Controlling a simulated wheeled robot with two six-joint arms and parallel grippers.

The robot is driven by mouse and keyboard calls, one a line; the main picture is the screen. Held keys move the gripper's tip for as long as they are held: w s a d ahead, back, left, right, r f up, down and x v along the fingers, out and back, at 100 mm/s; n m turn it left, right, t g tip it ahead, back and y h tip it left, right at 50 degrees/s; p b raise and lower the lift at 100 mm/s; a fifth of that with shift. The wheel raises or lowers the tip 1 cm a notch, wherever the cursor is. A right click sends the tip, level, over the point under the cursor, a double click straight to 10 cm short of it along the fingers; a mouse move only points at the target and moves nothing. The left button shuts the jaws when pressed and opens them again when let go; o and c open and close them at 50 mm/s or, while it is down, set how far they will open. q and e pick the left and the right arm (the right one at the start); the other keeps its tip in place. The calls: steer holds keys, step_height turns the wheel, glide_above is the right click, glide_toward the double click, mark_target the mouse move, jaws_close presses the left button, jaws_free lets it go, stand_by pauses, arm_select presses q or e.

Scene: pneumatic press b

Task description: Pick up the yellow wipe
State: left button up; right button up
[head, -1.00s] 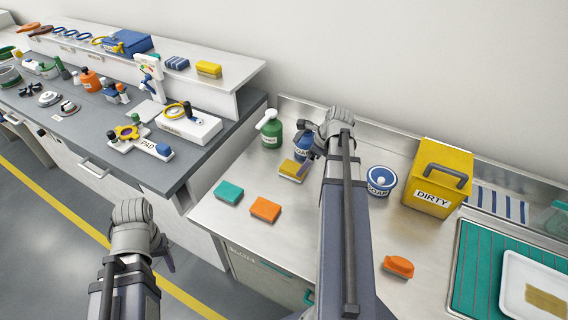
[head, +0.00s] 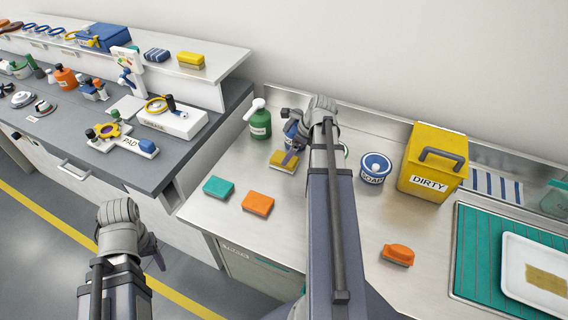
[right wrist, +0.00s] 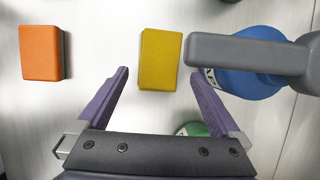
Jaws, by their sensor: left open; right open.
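The yellow wipe (head: 283,163) is a small block lying on the steel bench. It also shows in the right wrist view (right wrist: 160,52), lying between the lines of the two fingers with a gap on each side. My right gripper (head: 292,155) is open and empty, with its purple fingers close over the wipe; in the right wrist view its fingertips (right wrist: 160,74) stand apart. In the head view my own gripper hides part of the wipe. My left gripper (head: 154,253) is over the floor in front of the benches, away from the wipe.
A blue pump bottle (right wrist: 247,80) with a grey spout stands close beside the right finger. A green bottle (head: 259,122) is behind. Teal (head: 219,187) and orange (head: 258,203) blocks lie nearer. A soap tub (head: 375,168) and yellow DIRTY bin (head: 430,166) stand right.

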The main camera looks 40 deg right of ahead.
steer(key=b+x, duration=0.4)
steer(key=x, duration=0.1)
steer(key=shift+a+r, duration=0.1)
steer(key=shift+a, duration=0.1)
steer(key=shift+r, duration=0.1)
steer(key=c, duration=1.2)
steer(key=shift+o, duration=0.2)
